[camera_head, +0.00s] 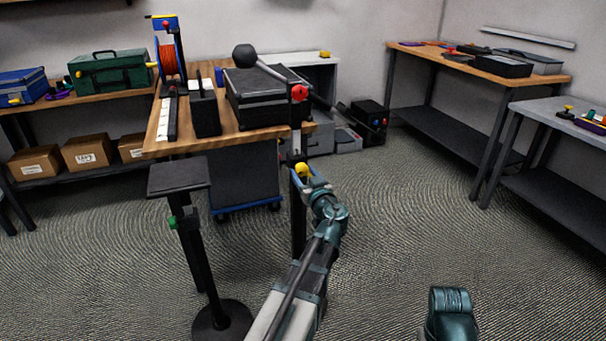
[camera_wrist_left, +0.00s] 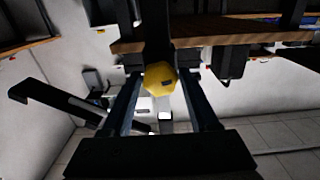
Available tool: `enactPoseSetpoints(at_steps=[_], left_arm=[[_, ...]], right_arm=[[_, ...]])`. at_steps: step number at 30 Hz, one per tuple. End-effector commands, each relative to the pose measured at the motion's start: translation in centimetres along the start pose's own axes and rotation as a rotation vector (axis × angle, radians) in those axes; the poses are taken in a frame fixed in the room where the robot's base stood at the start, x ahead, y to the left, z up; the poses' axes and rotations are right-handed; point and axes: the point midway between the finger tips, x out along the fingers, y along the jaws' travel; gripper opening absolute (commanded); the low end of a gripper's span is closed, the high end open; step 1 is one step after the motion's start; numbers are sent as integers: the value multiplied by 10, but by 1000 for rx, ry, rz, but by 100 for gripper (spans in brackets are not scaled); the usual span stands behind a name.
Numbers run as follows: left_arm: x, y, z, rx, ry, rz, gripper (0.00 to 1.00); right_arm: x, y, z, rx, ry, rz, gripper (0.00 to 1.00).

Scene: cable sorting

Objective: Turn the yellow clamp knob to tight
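The yellow clamp knob (camera_head: 303,170) sits low on a dark upright post (camera_head: 298,215) in front of the wooden bench. My left gripper (camera_head: 301,182) is right at the knob. In the left wrist view the faceted yellow knob (camera_wrist_left: 160,78) lies between the tips of the two dark fingers of my left gripper (camera_wrist_left: 161,80). The fingers are spread, with a narrow gap showing at each side of the knob; whether either touches it is not clear. My right gripper is not in view.
The post also carries a red knob (camera_head: 299,92) and a lever with a black ball (camera_head: 245,56). The bench (camera_head: 165,148) holds a black case (camera_head: 262,97) and a red cable reel (camera_head: 171,59). A black-topped stand (camera_head: 178,177) is at left. Floor at right is clear.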

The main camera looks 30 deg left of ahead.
Motion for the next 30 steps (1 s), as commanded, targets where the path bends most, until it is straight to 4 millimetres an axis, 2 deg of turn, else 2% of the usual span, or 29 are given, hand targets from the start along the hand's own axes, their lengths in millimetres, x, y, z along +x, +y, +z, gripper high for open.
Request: enactPoseSetpoints(at_steps=[1,9,20,30], left_arm=[[0,0,0,0,0,0,49],[0,0,0,0,0,0,1],[0,0,0,62,0,0,0],[0,-1,0,333,0,0,0]], right_arm=[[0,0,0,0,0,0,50],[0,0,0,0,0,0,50],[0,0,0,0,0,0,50],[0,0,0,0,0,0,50]])
